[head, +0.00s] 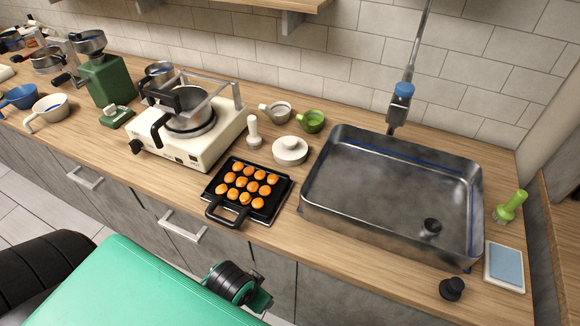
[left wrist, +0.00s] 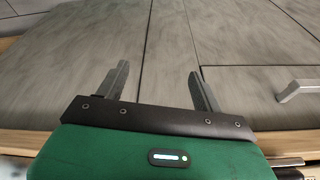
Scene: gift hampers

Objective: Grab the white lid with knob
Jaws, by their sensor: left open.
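The white lid with knob (head: 290,152) rests on the wooden counter in the head view, between the black pan and the sink, with its round knob upward. My left gripper (left wrist: 158,70) shows in the left wrist view with its two dark fingers spread apart and nothing between them. Grey cabinet fronts lie beyond the fingers; the lid is not in that view. I cannot make out the left fingers in the head view. My right gripper is in neither view.
A black pan (head: 274,205) of orange balls sits left of the lid. The metal sink (head: 345,215) is to the right.

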